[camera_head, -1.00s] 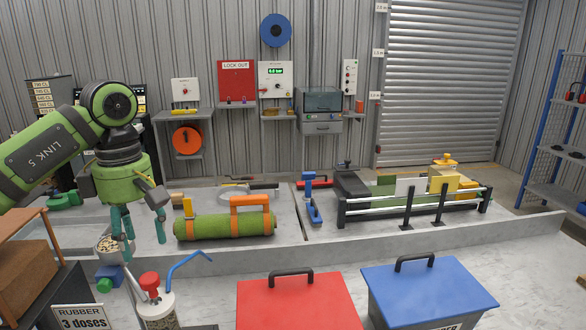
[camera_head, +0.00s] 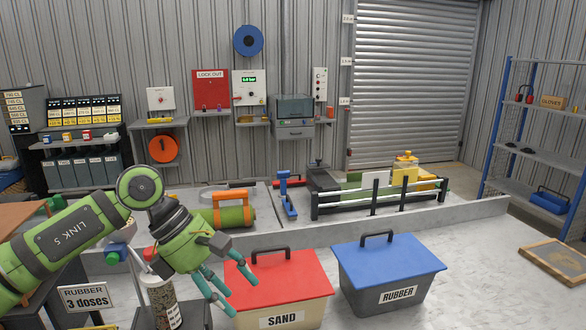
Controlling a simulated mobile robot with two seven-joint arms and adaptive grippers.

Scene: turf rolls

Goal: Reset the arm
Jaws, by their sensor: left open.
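My left arm comes in from the left. Its gripper (camera_head: 222,288) has teal fingers spread open, pointing down and to the right. The gripper is empty and appears in front of the left part of the red-lidded SAND bin (camera_head: 296,295); I cannot tell whether it touches the bin. A green turf roll (camera_head: 235,215) with an orange handle (camera_head: 230,196) lies on the grey bench behind, partly hidden by my gripper's wrist. My right gripper is not in view.
A blue-lidded RUBBER bin (camera_head: 388,262) stands right of the SAND bin. A clear canister (camera_head: 163,302) stands beside my gripper on the left. A black-framed machine with white rails (camera_head: 385,195) sits on the bench. A blue shelf rack (camera_head: 535,155) stands far right.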

